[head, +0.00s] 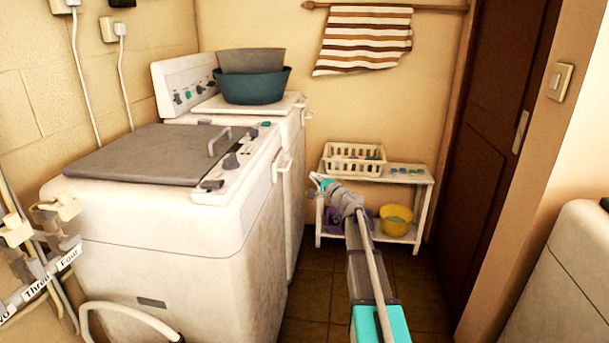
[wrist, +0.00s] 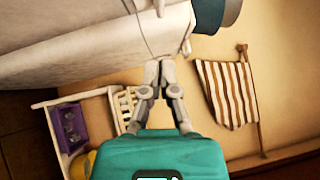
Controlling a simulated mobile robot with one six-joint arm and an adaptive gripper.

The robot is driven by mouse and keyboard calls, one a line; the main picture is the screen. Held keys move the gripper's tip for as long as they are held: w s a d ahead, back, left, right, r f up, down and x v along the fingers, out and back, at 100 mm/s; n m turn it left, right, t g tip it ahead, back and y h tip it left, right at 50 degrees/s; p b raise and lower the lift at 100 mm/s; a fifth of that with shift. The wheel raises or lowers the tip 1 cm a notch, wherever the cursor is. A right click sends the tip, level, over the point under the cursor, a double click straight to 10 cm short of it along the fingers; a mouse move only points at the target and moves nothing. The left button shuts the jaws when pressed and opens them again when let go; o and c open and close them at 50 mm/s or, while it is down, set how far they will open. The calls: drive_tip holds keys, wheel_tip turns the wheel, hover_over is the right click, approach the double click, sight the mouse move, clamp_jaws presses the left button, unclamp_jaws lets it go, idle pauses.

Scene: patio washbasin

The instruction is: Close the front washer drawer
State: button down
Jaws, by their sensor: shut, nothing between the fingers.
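The front washer (head: 190,255) is a white machine with a grey lid at the left of the head view. A white handle (head: 281,166) sticks out near the top of its right-hand face; I take it to be the drawer's. I cannot tell how far the drawer stands out. My gripper (head: 318,182) is right of this handle, apart from it, with the shelf behind. In the wrist view my gripper (wrist: 157,72) is shut and empty, its fingertips near a white machine side (wrist: 90,45). A small white handle shows there (wrist: 187,46), and I cannot tell which washer it belongs to.
A second washer (head: 295,190) stands behind, carrying a teal basin (head: 255,86). A low white shelf (head: 405,174) holds a basket (head: 354,158) and a yellow bowl (head: 397,219). A striped towel (head: 365,40) hangs behind. The tiled floor between washers and brown door (head: 500,130) is partly free.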

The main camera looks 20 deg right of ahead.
drive_tip(key=shift+v, duration=2.5)
drive_tip(key=shift+w, duration=0.1)
drive_tip(key=s+a+f+n+g+y, duration=0.1)
drive_tip(key=s+a+f+n+g, duration=0.45)
drive_tip(key=a, duration=0.45)
drive_tip(key=s+a+f+n+g+y, duration=0.2)
drive_tip(key=s+a+f+n+g, duration=0.4)
drive_tip(key=a, duration=0.5)
drive_tip(key=s+a+f+n+g+h, duration=0.15)
drive_tip(key=s+f+g+h, duration=0.25)
drive_tip(key=s, duration=0.7)
drive_tip(key=s+f+n+g+h, duration=0.3)
drive_tip(key=s+f+h, duration=0.2)
drive_tip(key=s, duration=0.6)
wheel_tip(320, 180, up, 25)
drive_tip(key=p, duration=2.5)
drive_tip(key=shift+d, duration=0.3)
